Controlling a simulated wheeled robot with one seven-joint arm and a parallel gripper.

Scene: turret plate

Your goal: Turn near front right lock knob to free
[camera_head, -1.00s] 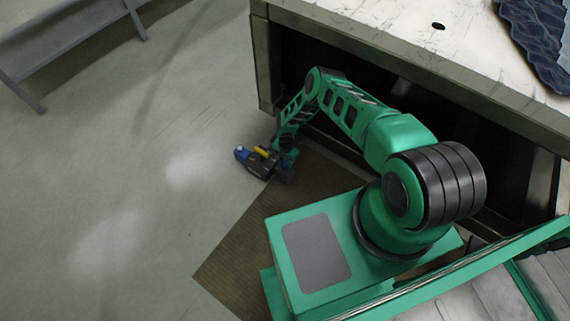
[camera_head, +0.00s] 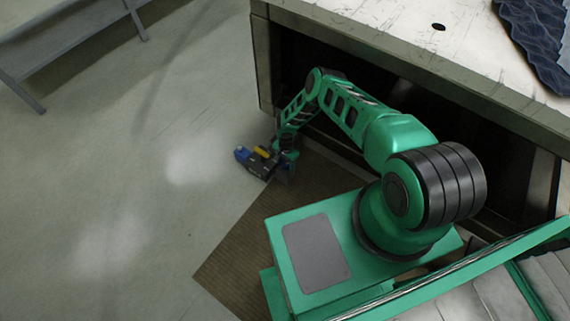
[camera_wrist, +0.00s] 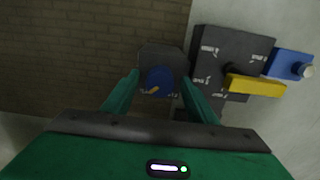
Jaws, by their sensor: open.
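In the wrist view a blue round knob (camera_wrist: 159,79) with a small yellow-orange mark sits on a dark block (camera_wrist: 161,55). My gripper (camera_wrist: 160,82) is open, with one green finger to the left of the knob and one to the right. I see gaps beside the knob; I cannot tell how far the fingertips are from it in depth. Right of the right finger is a dark plate (camera_wrist: 215,60) with white marks, a yellow bar (camera_wrist: 256,86) and a blue block (camera_wrist: 286,63). In the head view the plate (camera_head: 259,167) is small and the knob cannot be made out.
A brown ribbed mat (camera_head: 235,255) lies on the grey floor (camera_head: 130,190). A worn white-topped bench (camera_head: 380,25) with a dark open underside stands behind my arm. A grey bench (camera_head: 60,45) is at the upper left. The floor at left is clear.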

